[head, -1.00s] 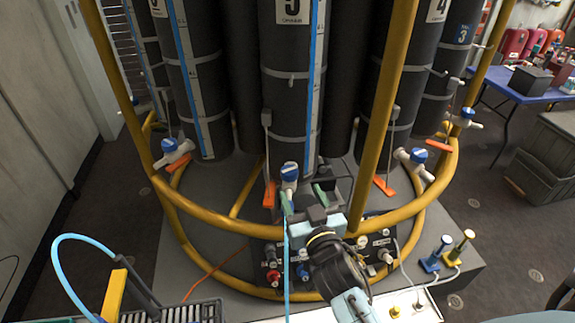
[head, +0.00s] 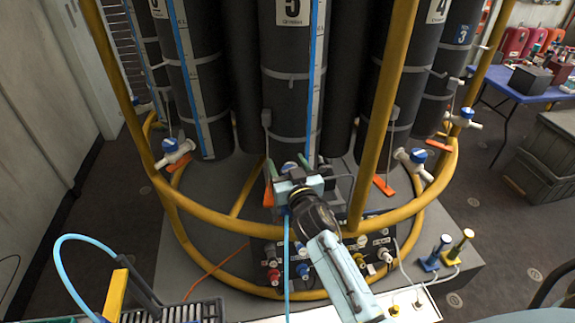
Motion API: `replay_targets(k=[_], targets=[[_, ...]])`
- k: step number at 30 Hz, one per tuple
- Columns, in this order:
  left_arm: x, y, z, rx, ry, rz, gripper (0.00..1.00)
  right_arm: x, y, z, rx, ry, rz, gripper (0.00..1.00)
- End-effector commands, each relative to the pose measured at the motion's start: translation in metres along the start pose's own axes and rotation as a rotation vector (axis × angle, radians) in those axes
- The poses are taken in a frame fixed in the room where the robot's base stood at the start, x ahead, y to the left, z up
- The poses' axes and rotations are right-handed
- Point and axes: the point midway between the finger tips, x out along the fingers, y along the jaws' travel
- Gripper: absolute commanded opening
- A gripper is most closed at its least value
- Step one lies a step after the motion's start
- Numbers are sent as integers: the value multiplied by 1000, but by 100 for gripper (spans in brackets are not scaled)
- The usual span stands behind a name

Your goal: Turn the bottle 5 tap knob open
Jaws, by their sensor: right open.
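Bottle 5 (head: 288,95) is the dark grey cylinder with a 5 label, at the middle of the rack in the head view. Its tap knob (head: 290,166) is blue and white and shows only in part behind my right gripper. My right gripper (head: 290,169) is open, with its green-tipped fingers one on each side of the knob. I cannot tell whether either finger touches it. The tap body below is hidden by the gripper. My left gripper is not in view.
The yellow rack frame (head: 215,222) curves in front, with an upright (head: 383,110) right of my arm. Neighbouring taps with blue knobs (head: 170,145) (head: 418,156) stand to both sides. A dark connector panel (head: 268,262) lies below. Orange tags (head: 383,186) hang nearby.

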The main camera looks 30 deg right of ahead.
Motion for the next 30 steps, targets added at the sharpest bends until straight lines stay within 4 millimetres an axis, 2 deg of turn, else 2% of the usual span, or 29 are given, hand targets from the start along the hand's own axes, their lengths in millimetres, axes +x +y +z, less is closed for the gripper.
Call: replay_targets(k=[1,9,12,20,30], targets=[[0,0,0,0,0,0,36,0,0,0,0,0,0,61],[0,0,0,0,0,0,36,0,0,0,0,0,0,26],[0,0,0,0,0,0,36,0,0,0,0,0,0,16],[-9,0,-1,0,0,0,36,0,0,-2,-4,-1,-36,16],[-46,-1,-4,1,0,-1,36,-1,-2,-4,-9,-3,-251,16]])
